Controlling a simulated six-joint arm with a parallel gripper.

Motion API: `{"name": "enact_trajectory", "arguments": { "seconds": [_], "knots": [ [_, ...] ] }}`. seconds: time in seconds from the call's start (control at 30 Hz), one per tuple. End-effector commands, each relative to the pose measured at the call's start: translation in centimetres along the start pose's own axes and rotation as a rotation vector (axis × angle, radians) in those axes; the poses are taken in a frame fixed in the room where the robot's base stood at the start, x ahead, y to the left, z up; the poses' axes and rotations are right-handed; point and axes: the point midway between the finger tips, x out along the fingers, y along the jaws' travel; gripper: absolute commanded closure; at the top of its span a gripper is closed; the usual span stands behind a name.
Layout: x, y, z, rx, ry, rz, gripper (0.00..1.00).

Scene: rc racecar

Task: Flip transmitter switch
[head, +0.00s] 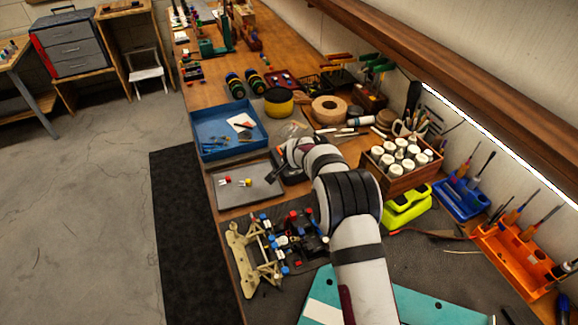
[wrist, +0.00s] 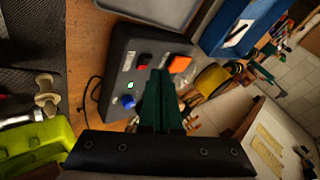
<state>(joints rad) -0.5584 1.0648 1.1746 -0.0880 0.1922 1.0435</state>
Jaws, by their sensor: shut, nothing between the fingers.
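The transmitter is a dark box (wrist: 117,72) in the wrist view. The fingers hide part of the panel. In the head view my arm covers most of the box, and the gripper (head: 284,150) is small there.
A grey tray (head: 222,200) with small parts and a blue tray (head: 208,152) lie left of my arm. A car chassis (head: 262,262) lies nearer. A wooden box of white bottles (head: 402,182) and a yellow-green object (head: 405,208) stand right of my arm.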

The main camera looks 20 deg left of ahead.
Motion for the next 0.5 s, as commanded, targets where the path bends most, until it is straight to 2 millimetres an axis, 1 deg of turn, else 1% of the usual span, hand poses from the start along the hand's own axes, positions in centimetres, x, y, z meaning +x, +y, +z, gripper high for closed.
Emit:
{"name": "enact_trajectory", "arguments": {
  "seconds": [0.5],
  "knots": [
    [0.59,0.41,0.43,0.000,0.000,0.000,1.00]
  ]
}}
